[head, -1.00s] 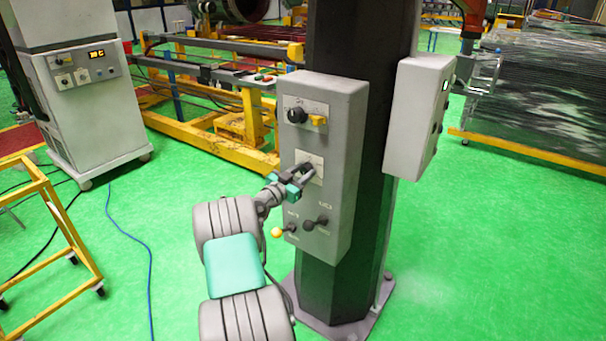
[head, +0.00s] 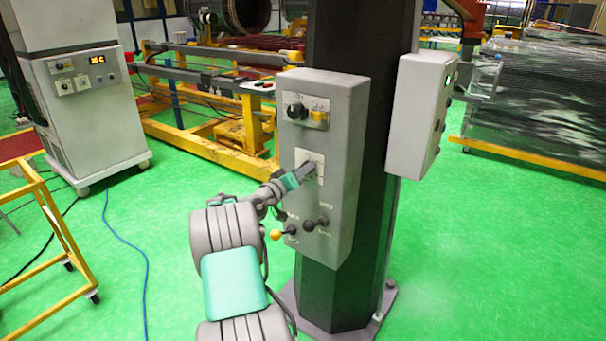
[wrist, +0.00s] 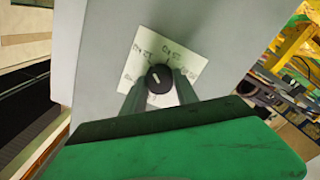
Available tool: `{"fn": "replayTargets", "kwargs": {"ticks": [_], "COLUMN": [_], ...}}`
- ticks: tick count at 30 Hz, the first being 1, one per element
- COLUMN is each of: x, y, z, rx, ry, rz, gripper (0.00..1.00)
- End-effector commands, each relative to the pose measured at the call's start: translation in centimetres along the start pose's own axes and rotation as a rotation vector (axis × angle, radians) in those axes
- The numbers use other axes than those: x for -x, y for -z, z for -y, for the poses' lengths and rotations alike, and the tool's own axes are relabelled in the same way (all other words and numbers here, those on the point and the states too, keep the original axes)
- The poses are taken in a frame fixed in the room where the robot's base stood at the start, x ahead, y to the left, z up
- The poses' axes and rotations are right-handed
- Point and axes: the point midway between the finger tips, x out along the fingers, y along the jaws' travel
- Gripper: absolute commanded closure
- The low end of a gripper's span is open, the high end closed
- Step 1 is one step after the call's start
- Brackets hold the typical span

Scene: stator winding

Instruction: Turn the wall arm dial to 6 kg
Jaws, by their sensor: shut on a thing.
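The wall arm dial (wrist: 159,79) is a small black knob with a white pointer mark, in the middle of a white label plate (wrist: 146,45) on a grey control box (head: 341,135). My gripper (wrist: 158,86) is shut on the dial, with one finger on each side of it. In the wrist view the pointer points up and a little left. The label's markings are too small to read. In the head view my gripper (head: 309,168) is at the white plate and hides the dial.
Above the plate on the box are a black knob (head: 296,111) and a yellow switch (head: 319,115). Below are a yellow-tipped lever (head: 277,234) and a black lever (head: 318,222). The box is on a dark column (head: 368,240). A second grey box (head: 418,115) is on its right.

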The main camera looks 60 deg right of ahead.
Motion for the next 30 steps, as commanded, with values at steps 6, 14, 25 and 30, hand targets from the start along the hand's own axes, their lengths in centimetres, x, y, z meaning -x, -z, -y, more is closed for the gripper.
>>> {"fn": "replayTargets", "kwargs": {"ticks": [6, 14, 25, 30], "x": [0.01, 0.01, 0.01, 0.02], "y": [0.10, 0.18, 0.24, 0.26], "z": [0.00, -0.02, 0.00, -0.03], "rx": [0.204, 0.450, 0.803, 0.964], "ry": [0.000, 0.000, 0.001, 0.000], "rz": [-0.001, -0.001, -0.002, -0.002], "gripper": [1.00, 1.00, 1.00, 1.00]}}
